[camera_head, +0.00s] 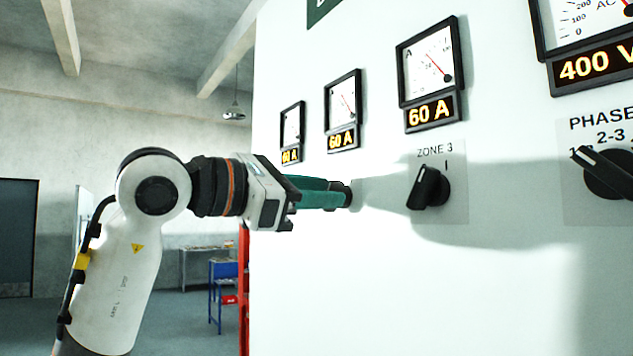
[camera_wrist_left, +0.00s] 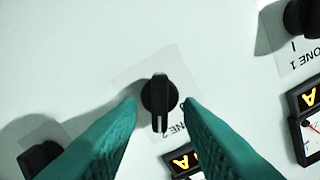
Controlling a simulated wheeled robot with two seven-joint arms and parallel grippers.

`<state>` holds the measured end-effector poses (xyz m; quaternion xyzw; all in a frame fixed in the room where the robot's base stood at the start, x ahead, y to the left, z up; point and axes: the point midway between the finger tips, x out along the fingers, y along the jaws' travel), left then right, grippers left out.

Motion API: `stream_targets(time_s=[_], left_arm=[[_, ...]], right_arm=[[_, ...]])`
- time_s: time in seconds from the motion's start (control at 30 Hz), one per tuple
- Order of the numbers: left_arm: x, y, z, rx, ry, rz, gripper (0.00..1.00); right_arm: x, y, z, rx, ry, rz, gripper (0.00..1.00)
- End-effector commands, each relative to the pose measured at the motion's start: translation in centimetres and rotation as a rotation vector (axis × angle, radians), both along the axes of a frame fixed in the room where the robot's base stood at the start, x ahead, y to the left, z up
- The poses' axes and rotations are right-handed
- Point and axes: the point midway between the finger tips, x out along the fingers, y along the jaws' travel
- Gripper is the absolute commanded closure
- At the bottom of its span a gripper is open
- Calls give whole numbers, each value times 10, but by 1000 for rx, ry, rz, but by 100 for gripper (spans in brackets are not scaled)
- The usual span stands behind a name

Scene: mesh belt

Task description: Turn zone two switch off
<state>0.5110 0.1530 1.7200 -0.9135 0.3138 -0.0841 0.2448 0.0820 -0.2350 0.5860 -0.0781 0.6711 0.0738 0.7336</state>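The zone two switch is a black rotary knob (camera_wrist_left: 160,97) on a pale square plate in the left wrist view. Its grip bar runs nearly straight up and down in that picture, its pale-marked end toward the bottom. In the head view my left gripper (camera_head: 346,194) reaches the panel and largely hides this switch. Its green fingers (camera_wrist_left: 160,104) are open, one on each side of the knob, with narrow gaps visible. My right gripper is not in view.
The zone 3 switch (camera_head: 428,187) and phase switch (camera_head: 608,172) stand right of my gripper on the white panel (camera_head: 400,290). The zone 1 switch (camera_wrist_left: 300,18) shows in the wrist view. Ammeters (camera_head: 430,62) hang above. A blue table (camera_head: 222,270) stands far behind.

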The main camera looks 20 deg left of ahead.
Motion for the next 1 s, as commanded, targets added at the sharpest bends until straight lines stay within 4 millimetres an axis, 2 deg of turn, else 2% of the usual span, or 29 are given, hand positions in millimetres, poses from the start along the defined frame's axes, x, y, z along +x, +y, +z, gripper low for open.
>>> stream_targets(time_s=[0.27,0.4,0.47,0.77,1.0], left_arm=[[1,-1,-1,0,0,0,69],[1,-1,0,0,0,-1,92],[1,-1,0,0,0,0,100],[1,0,-1,-14,11,0,100],[1,0,-1,-99,76,0,100]], right_arm=[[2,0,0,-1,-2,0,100],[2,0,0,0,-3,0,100],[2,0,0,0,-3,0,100],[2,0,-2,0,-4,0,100],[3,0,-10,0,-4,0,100]])
